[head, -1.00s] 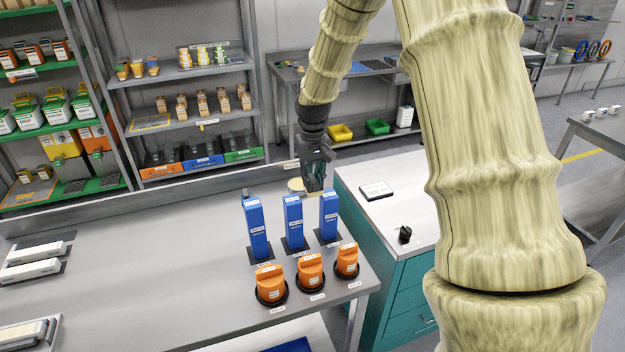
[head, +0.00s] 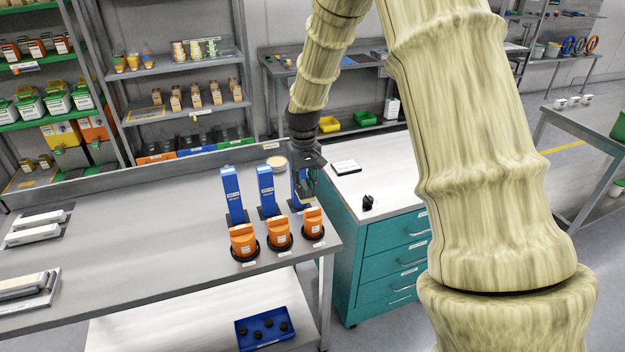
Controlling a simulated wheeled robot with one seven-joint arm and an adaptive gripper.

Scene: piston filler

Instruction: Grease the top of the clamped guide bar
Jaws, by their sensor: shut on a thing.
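My gripper (head: 306,196) hangs fingers-down over the back right of the grey workbench, in front of the rightmost blue upright block (head: 294,190) and partly covering it. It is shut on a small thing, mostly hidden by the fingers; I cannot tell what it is. A round pale tin (head: 276,164) stands behind the blue blocks, apart from the gripper. Pale bars (head: 33,234) lie on dark pads at the left of the bench, and another bar (head: 25,285) lies nearer.
Two more blue blocks (head: 233,196) stand left of the gripper, with orange knobbed pieces (head: 279,233) in front. A teal drawer cabinet (head: 385,262) adjoins on the right, bearing a black knob (head: 367,202). A blue tray (head: 265,329) sits below. The bench's middle (head: 140,230) is clear.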

